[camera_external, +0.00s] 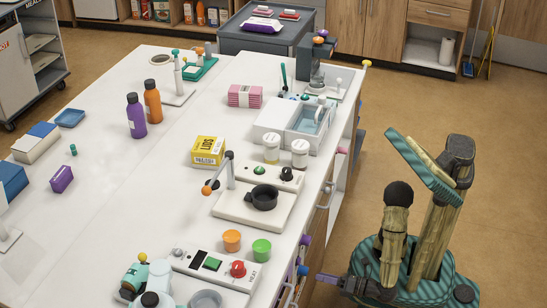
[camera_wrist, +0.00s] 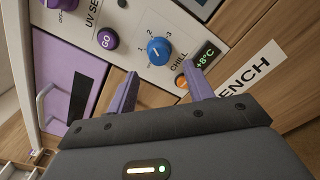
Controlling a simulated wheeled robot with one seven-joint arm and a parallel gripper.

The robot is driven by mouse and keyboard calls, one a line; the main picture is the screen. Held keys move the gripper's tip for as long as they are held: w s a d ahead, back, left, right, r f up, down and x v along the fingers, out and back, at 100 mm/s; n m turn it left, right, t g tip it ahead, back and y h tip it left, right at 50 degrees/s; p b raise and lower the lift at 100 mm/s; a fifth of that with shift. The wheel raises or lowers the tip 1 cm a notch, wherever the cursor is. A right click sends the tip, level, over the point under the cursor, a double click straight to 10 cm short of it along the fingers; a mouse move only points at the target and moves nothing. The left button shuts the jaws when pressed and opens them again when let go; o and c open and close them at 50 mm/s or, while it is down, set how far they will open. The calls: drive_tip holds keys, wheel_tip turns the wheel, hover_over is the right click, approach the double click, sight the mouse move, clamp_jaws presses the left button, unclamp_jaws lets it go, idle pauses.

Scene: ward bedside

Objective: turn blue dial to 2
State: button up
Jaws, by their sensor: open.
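The blue dial (camera_wrist: 159,51) sits on a pale control panel in the wrist view, with the numbers 1, 2 and 3 around it and CHILL printed beside it. Its white mark seems to point toward the 1. My gripper (camera_wrist: 161,84) is open and empty, its two purple fingers apart just below the dial in the picture and not touching it.
An orange knob (camera_wrist: 181,81) and a green +8°C display (camera_wrist: 207,54) are close to the right finger. A purple door (camera_wrist: 65,108) with a handle is at left. Free floor (camera_external: 440,105) lies beside the bench.

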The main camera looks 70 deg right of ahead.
drive_tip(key=s+p, duration=0.3)
drive_tip(key=s, duration=0.8)
drive_tip(key=shift+s+p, duration=0.4)
